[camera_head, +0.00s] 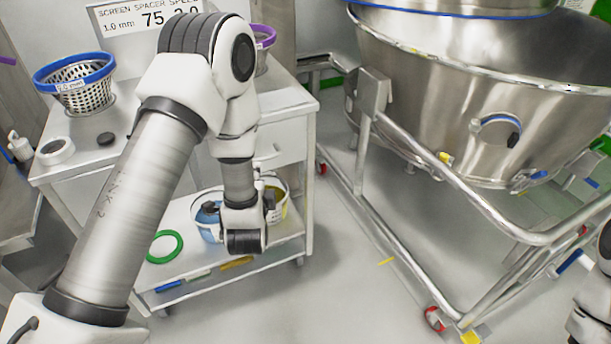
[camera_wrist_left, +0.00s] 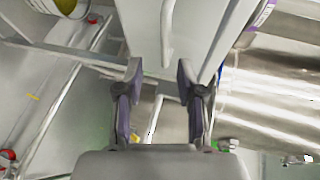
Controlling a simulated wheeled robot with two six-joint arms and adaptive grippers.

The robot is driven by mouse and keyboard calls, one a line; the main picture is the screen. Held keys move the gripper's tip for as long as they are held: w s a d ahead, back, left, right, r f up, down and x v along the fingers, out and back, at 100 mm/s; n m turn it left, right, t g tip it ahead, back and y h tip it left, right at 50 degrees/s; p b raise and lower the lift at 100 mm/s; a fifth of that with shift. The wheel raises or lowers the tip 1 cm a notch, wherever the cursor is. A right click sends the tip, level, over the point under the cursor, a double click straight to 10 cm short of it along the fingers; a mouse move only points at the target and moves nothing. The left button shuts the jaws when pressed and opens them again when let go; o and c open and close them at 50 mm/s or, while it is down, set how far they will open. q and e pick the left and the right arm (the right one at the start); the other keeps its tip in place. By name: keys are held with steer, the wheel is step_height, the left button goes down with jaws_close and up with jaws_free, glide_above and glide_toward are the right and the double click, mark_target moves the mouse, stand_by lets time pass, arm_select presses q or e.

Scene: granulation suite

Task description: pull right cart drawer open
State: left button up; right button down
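The white cart (camera_head: 296,101) stands at the left of the head view. The right drawer front (camera_head: 288,150) is under its top and looks shut; its pale bar handle (camera_head: 268,154) shows beside my left arm. In the left wrist view the handle (camera_wrist_left: 167,38) stands out from a white panel, ahead of my left gripper (camera_wrist_left: 158,75). The two dark fingers are apart, with nothing held between them. The handle lies beyond the fingertips, roughly in line with the gap; I cannot tell the exact distance. My left arm hides the middle of the cart. My right gripper is not clearly visible.
A blue-rimmed basket (camera_head: 80,88), a white ring (camera_head: 55,151) and a sign (camera_head: 150,16) are on the cart top. Buckets (camera_head: 208,222) and a green ring (camera_head: 165,247) are on the lower shelf. A large steel bowl (camera_head: 450,85) on a wheeled frame stands right; floor between is clear.

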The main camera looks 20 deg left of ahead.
arm_select(q)
steer(key=x, duration=0.3)
steer(key=b+x, duration=0.1)
steer(key=x, duration=0.2)
steer(key=b+x, duration=0.1)
steer(key=x, duration=0.2)
steer(key=shift+d+r, duration=0.1)
steer(key=shift+r, duration=0.2)
jaws_close()
arm_select(e)
step_height(320, 180, down, 4)
steer(key=shift+r, duration=0.25)
